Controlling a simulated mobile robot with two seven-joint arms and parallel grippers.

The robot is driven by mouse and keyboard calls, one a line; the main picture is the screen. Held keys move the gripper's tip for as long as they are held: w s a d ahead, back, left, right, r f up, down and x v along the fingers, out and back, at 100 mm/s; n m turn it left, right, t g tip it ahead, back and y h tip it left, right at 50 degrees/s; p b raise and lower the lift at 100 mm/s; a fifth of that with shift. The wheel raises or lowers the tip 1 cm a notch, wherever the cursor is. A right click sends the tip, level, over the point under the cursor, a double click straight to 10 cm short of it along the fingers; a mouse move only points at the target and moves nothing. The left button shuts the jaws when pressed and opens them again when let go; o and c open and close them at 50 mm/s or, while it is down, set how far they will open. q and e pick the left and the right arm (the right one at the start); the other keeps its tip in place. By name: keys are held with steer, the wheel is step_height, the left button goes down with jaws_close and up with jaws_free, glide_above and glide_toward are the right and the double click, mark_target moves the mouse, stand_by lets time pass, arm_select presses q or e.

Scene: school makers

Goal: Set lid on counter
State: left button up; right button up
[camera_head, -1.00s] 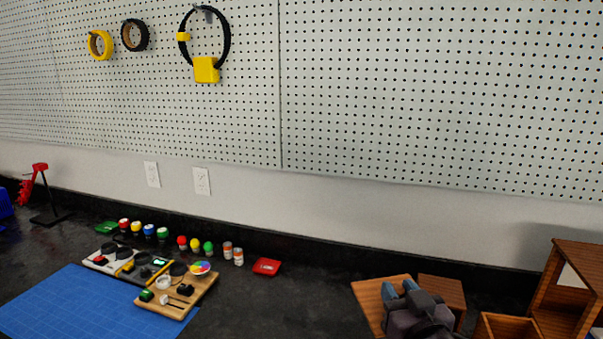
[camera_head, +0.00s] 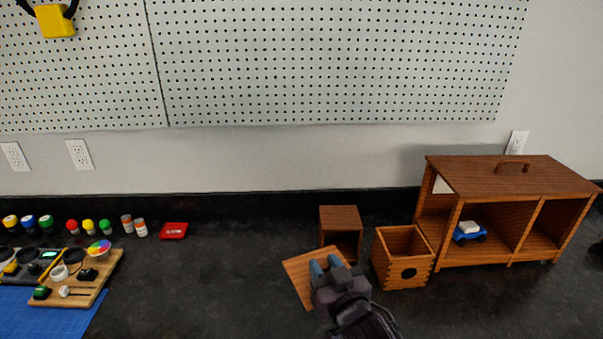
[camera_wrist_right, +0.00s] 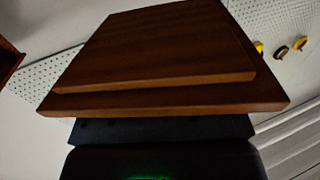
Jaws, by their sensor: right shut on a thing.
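The lid (camera_head: 300,277) is a flat square wooden board. In the head view it is at lower centre, tilted, in front of the small wooden box. My right gripper (camera_head: 334,268) is shut on the lid's edge; the fingers cover its right part. In the right wrist view the lid (camera_wrist_right: 165,55) fills the upper middle and shows a raised inner panel. The black counter (camera_head: 200,285) lies behind and left of the lid. I cannot tell for sure whether the lid touches the counter. My left gripper is not in view.
An open wooden box with a round hole (camera_head: 420,278) stands right of my gripper. A small wooden box (camera_head: 341,216) stands behind it. A wooden cabinet (camera_head: 500,174) holding a blue toy car (camera_head: 468,232) is at right. The counter left of the lid is clear up to a red item (camera_head: 174,230).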

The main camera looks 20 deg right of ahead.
mark_target(326, 260)
steer(key=shift+w+r, duration=0.15)
steer(key=shift+r, duration=0.1)
steer(key=shift+w+d+r, duration=0.25)
steer(key=shift+w+r, duration=0.1)
steer(key=shift+r, duration=0.3)
steer(key=shift+w+d+r, duration=0.25)
steer(key=shift+w+r, duration=0.1)
steer(key=shift+r, duration=0.25)
steer(key=w+d+r+m+h, duration=0.15)
steer(key=d+r, duration=0.25)
steer(key=d, duration=0.4)
steer(key=w+d+r+m+g+h+p, duration=0.1)
steer(key=w+d+r+h, duration=0.25)
steer(key=d, duration=0.55)
steer(key=w+d+r+m+h, duration=0.1)
steer(key=d+r+m, duration=0.1)
steer(key=d+r, duration=0.45)
steer(key=d+f+b, duration=0.2)
steer(key=d+f, duration=0.1)
steer(key=f, duration=2)
steer(key=shift+f+b, duration=0.3)
